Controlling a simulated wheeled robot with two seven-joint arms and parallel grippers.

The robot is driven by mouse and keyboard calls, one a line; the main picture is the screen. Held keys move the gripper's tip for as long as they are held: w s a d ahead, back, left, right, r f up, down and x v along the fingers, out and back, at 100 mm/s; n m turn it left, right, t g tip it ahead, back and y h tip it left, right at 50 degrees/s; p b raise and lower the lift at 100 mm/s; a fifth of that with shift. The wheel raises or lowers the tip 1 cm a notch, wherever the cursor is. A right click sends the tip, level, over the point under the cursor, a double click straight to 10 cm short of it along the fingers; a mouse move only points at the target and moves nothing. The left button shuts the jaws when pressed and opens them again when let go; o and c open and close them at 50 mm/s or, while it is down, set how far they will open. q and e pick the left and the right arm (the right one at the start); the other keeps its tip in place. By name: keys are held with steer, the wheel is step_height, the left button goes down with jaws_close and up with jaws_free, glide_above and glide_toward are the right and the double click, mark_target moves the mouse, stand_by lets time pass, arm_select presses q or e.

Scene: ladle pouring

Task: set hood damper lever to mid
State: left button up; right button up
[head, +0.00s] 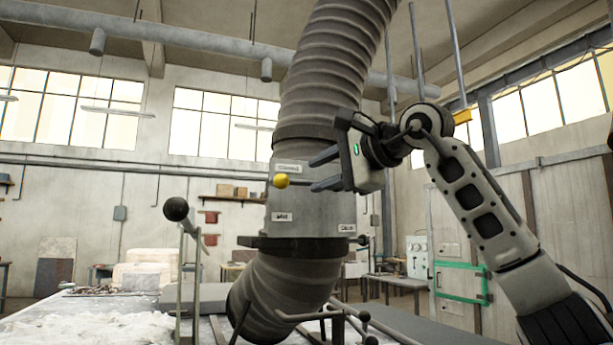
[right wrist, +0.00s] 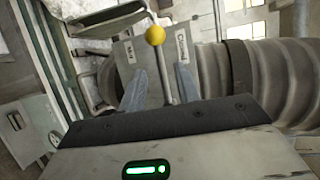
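The damper lever ends in a yellow ball knob (head: 281,180) at the front of the grey damper box (head: 315,215) on the duct. The knob is just below the upper label (head: 289,168) and above the lower-left label (head: 281,216); their text is too small to read surely. My right gripper (head: 312,175) is open, its fingertips just right of the knob. In the right wrist view the lever's shaft runs between the two fingers, with the yellow knob (right wrist: 155,35) beyond the tips and a gap on each side. My left gripper is not in view.
The big ribbed duct (head: 325,75) rises behind the gripper. A post with a black ball (head: 177,209) stands at left. A bench with white material (head: 85,328) is at lower left. A green-framed panel (head: 460,282) is at right. Open air lies left of the knob.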

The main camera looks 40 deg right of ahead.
mark_target(302, 182)
steer(key=x, duration=0.4)
steer(key=shift+p, duration=0.35)
steer(key=shift+w+f, duration=0.1)
steer(key=shift+w, duration=0.2)
steer(key=shift+c, duration=0.3)
jaws_close()
steer(key=shift+s, duration=0.15)
